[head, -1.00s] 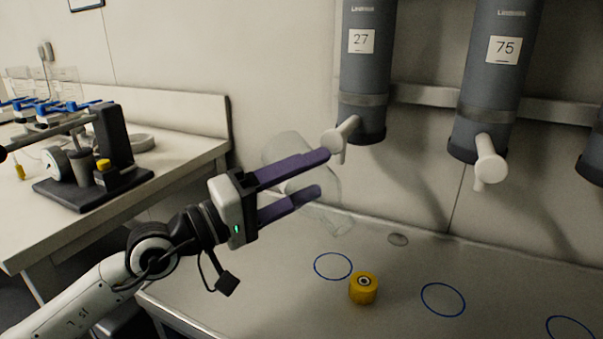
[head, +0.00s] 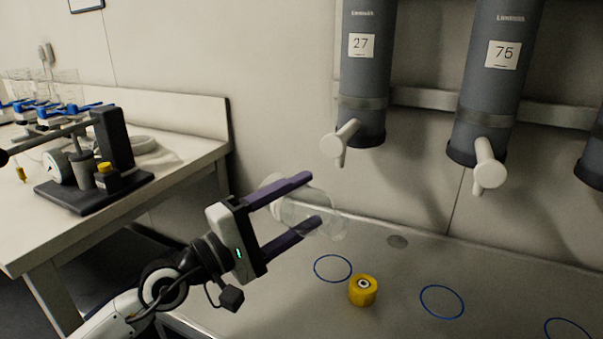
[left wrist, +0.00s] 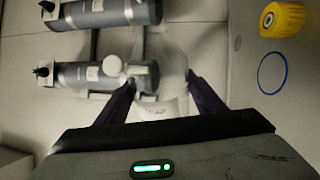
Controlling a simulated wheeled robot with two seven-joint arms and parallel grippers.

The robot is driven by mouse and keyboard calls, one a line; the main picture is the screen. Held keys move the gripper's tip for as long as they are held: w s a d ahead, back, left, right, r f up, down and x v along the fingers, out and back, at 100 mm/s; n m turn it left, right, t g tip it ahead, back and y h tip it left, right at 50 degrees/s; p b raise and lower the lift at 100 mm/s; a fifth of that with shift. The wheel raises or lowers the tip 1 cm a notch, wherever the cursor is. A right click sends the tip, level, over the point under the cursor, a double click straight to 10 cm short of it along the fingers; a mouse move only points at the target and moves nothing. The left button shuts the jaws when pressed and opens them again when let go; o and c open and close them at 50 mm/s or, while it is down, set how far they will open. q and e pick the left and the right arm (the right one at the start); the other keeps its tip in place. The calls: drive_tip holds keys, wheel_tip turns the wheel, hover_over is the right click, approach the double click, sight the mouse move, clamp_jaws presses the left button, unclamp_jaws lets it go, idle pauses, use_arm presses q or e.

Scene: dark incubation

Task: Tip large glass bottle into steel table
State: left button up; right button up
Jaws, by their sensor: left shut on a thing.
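The large glass bottle (head: 318,216) is clear and hard to see against the wall and table. My left gripper (head: 306,200) is shut on it, with a purple finger on either side. The bottle is tilted, its lower right end above the back left part of the steel table (head: 440,265). In the left wrist view the bottle (left wrist: 165,60) shows as a clear shape between the two fingers (left wrist: 158,92). I cannot tell whether it holds any liquid. My right gripper is not in view.
A yellow cap (head: 363,291) sits on the steel table beside a blue ring mark (head: 332,268). A drain (head: 397,241) lies near the wall. Grey cylinders 27 (head: 362,80) and 75 (head: 487,90) with white taps hang above. A side bench (head: 190,165) with equipment stands left.

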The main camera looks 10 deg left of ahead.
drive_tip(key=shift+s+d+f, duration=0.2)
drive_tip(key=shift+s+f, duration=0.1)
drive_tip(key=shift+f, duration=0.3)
use_arm(q)
drive_tip(key=shift+d+f+n+p, duration=0.1)
drive_tip(key=shift+f+n+p, duration=0.25)
drive_tip(key=shift+n+p, duration=0.3)
drive_tip(key=shift+s+f+n+t+y+p, duration=0.15)
drive_tip(key=shift+f+n+t+y+p, duration=0.35)
drive_tip(key=shift+f+n, duration=0.95)
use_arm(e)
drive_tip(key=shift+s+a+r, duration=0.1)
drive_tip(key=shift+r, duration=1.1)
use_arm(q)
drive_tip(key=shift+d+r+n, duration=0.1)
drive_tip(key=shift+r+n, duration=0.15)
drive_tip(key=shift+n, duration=0.05)
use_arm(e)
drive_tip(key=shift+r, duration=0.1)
